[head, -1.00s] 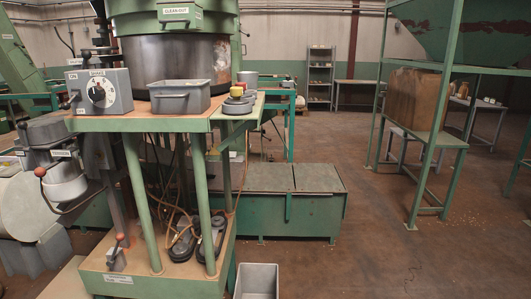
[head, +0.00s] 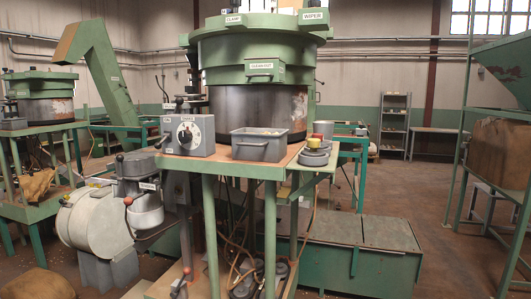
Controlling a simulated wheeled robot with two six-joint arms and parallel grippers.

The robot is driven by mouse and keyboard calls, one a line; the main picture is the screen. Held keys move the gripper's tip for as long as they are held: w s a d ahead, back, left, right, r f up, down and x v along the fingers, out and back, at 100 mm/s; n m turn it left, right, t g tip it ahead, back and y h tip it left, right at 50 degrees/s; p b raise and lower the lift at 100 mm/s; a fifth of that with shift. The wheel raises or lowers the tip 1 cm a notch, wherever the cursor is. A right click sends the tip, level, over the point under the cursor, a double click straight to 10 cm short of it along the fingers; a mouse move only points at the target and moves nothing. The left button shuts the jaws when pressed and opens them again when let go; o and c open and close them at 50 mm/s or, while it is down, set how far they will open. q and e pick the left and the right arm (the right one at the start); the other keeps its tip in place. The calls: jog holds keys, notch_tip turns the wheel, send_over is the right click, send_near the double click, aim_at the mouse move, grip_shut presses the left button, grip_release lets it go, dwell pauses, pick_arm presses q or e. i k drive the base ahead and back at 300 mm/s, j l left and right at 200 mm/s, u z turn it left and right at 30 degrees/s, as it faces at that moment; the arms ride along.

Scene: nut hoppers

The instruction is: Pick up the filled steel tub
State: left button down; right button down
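A grey steel tub (head: 258,150) with a rim and a front handle stands on the wooden-topped table of the green machine, in the middle of the head view. Some pale contents show just inside its rim; how full it is I cannot tell. It stands in front of the dark drum (head: 258,108) and below the clean-out door (head: 264,71). Neither of my grippers is in view.
A grey control box with a dial (head: 188,135) stands left of the tub. A white round machine (head: 95,220) stands lower left. Green floor bins (head: 375,255) are at the right. Open floor lies farther right.

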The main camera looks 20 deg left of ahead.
aim_at(258, 145)
jog(key=i+l+u, duration=0.25)
jog(key=i, duration=0.15)
jog(key=i+l+u, duration=0.25)
jog(key=i+l, duration=0.1)
